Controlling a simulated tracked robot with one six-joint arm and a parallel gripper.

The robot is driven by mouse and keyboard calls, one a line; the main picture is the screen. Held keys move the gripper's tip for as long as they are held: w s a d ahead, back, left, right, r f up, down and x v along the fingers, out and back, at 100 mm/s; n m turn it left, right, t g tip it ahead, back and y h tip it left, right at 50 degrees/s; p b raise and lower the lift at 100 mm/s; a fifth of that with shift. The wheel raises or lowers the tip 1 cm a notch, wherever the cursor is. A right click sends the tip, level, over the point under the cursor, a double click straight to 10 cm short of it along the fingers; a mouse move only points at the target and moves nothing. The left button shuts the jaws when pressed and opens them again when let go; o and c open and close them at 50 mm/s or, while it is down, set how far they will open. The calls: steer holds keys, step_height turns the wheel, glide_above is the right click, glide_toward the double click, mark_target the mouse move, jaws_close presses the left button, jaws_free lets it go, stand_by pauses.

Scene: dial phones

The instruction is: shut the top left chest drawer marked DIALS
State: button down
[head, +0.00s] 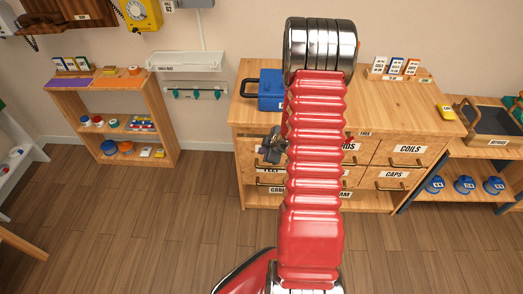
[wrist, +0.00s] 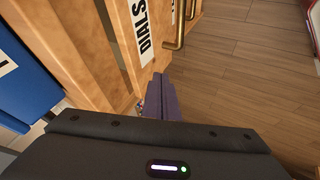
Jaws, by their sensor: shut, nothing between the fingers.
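The wooden chest (head: 255,118) stands right of centre in the head view. The drawer marked DIALS (wrist: 152,62) shows at the upper left of the wrist view, its label turned sideways, with a brass handle (wrist: 180,25) beside it. I cannot clearly tell how far it stands out. In the head view its front is mostly hidden by my gripper and red arm. My gripper (head: 271,147) is shut and empty at the chest's left front. In the wrist view its dark fingers (wrist: 166,95) are together close to the drawer's near end; contact is unclear.
A blue box (head: 266,90) sits on the chest top at left; it also shows in the wrist view (wrist: 25,75). Other drawers, including COILS (head: 402,151) and CAPS (head: 395,178), are on the right. A low shelf unit (head: 118,123) stands at left. The floor between is clear.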

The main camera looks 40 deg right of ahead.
steer(key=v, duration=0.7)
steer(key=shift+r, duration=0.15)
steer(key=c, duration=2.5)
jaws_free()
